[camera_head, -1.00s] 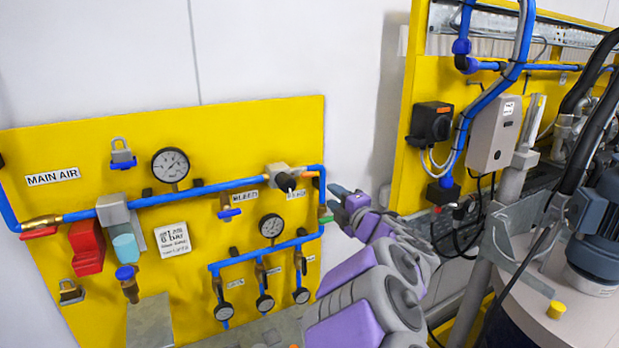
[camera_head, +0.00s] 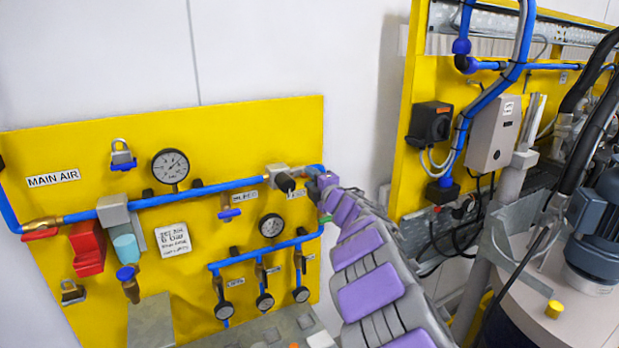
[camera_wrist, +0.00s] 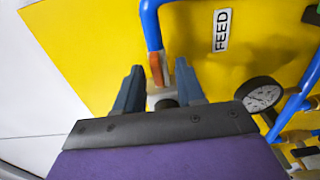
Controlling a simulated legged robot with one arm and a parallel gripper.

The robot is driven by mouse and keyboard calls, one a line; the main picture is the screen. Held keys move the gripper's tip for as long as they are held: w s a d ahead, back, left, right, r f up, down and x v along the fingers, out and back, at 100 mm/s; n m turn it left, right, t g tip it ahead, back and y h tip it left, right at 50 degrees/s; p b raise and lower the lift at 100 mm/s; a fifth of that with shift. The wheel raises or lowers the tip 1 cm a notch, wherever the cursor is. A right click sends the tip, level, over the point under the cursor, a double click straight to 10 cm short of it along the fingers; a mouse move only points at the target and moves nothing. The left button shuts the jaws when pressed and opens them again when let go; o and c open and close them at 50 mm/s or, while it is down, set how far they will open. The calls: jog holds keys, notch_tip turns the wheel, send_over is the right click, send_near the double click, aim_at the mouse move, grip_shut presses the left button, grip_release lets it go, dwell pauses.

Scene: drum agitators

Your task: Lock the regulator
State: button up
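The regulator, a grey body with a black knob (camera_head: 285,183), sits on the upper blue pipe at the right of the yellow board. In the wrist view the dark round knob (camera_wrist: 166,103) shows between my fingers, with the grey body and an orange fitting behind it. My gripper (camera_wrist: 160,88) is open, one finger on each side of the knob; I cannot tell whether either touches. In the head view my gripper (camera_head: 324,183) is at the board's right edge, just right of the knob, its fingers mostly hidden. The FEED label (camera_wrist: 221,31) is beside the regulator.
A gauge (camera_head: 271,225) is below the regulator and shows in the wrist view (camera_wrist: 262,95). A blue pipe (camera_wrist: 150,25) bends near my fingers. The white wall right of the board is clear.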

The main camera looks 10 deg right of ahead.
jog(key=shift+w+a, duration=0.2)
jog(key=shift+w, duration=0.4)
jog(key=shift+c, duration=0.2)
grip_shut()
